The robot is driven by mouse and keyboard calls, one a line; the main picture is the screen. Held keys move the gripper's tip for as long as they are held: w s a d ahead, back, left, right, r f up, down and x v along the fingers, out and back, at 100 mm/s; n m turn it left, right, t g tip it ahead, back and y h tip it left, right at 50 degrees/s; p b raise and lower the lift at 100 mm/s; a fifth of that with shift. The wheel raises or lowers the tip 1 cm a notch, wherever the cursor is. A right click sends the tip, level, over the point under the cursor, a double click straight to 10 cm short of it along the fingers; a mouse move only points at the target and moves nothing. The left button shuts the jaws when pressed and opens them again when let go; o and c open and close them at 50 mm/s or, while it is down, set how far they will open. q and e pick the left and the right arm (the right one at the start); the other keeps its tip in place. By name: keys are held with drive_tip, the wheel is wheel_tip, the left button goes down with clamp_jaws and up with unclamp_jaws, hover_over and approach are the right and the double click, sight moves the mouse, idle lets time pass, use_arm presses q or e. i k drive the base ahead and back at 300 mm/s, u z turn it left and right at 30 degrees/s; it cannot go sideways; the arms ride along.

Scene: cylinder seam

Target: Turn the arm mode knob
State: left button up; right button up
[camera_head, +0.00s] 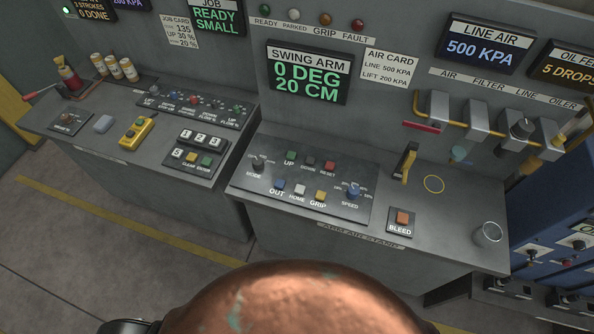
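The arm mode knob (257,167) is a small dark knob above the MODE label, at the left end of the arm air stand's control panel (336,208). Small scale marks show around it, but its pointer direction is too small to tell. The same panel carries UP, DOWN and RESET buttons in its back row. OUT, HOME and GRIP buttons and a blue SPEED knob (353,191) are in front. Neither gripper can be made out, and nothing touches the mode knob.
A large copper-coloured rounded body (290,300) fills the bottom middle, in front of the stand. A dark part at its left is cut off. A yellow-handled lever (408,165), BLEED button (402,219) and clear cup (487,234) stand right of the panel. The display reads 0 DEG, 20 CM.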

sight(258, 163)
drive_tip(key=k, duration=1.1)
drive_tip(key=u, duration=0.75)
drive_tip(key=i, duration=0.45)
drive_tip(key=u, duration=0.4)
